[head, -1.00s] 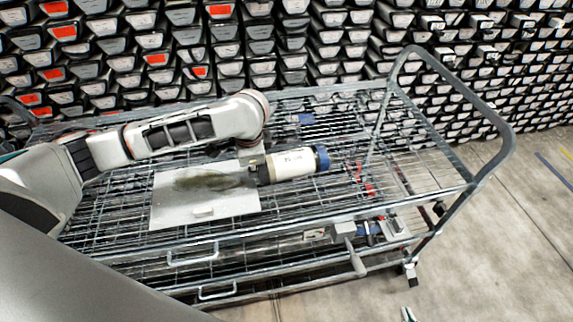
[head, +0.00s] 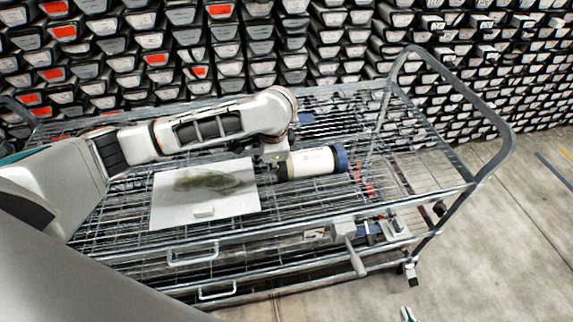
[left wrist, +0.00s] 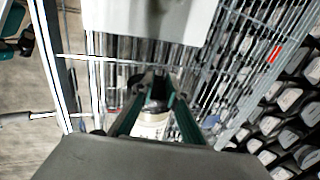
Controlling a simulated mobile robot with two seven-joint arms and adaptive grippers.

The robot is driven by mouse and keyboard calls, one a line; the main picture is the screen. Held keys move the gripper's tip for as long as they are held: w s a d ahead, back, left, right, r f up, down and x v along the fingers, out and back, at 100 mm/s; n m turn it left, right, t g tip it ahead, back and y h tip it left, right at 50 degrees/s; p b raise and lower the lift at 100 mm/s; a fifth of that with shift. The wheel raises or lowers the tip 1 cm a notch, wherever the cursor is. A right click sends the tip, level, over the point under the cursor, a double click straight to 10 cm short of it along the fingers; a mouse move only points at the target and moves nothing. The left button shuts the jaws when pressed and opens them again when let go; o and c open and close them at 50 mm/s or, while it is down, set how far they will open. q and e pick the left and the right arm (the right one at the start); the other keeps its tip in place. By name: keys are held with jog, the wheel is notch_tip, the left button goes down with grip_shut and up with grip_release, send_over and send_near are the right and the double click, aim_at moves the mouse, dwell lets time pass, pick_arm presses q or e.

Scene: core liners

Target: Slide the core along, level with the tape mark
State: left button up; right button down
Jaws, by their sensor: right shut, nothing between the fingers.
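The core (head: 310,162) is a white cylinder with a blue right end and a dark left end. It lies on the wire top of the trolley. A small red strip (head: 368,189), possibly the tape mark, shows just right of its blue end. My left gripper (head: 274,158) is at the core's left end, mostly hidden by its own wrist. In the left wrist view its dark green fingers (left wrist: 158,92) reach forward with the white labelled core (left wrist: 153,122) between or beyond them; their grip is unclear.
A white sheet (head: 168,205) with a dark smear and a small pale block (head: 204,211) lie left of the core. The trolley's tall handle (head: 500,125) rises at the right. A clamp-like tool (head: 352,250) is on its front edge. Stacked liners fill the back.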

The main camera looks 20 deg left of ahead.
aim_at(290, 158)
pick_arm(q)
jog(key=shift+w+d, duration=0.45)
jog(key=shift+d, duration=0.3)
jog(key=shift+w+d, duration=0.4)
jog(key=shift+d, duration=0.3)
jog(key=shift+w+d, duration=0.45)
jog(key=shift+d, duration=0.3)
jog(key=shift+s+a, duration=0.3)
jog(key=shift+a, duration=0.2)
jog(key=shift+s+a, duration=0.25)
jog(key=shift+a, duration=0.2)
jog(key=shift+r, duration=4.5)
jog(key=shift+s+f, duration=0.1)
